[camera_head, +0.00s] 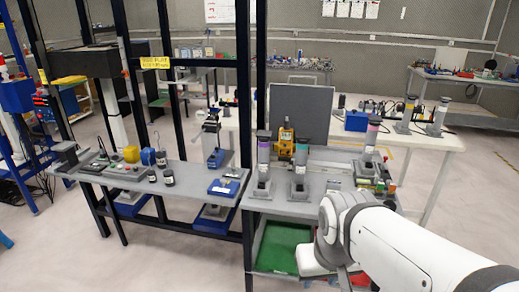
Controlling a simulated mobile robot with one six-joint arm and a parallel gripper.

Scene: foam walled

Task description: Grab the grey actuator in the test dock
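Several grey upright cylindrical devices with coloured tops stand on grey bases. One (263,165) is at the left of the near grey table (320,210), one with a blue top (300,168) is beside it, and one with a purple top (370,145) is to the right. I cannot tell which is the grey actuator or which base is the test dock. My white arm enters from the lower right; my gripper's fingers cannot be made out.
Black frame posts (246,130) rise between the near table and the left bench (150,178), which holds small parts and blue units. A grey panel (300,112) and a yellow device (285,142) stand behind. A green tray (282,245) sits below. Open floor lies lower left.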

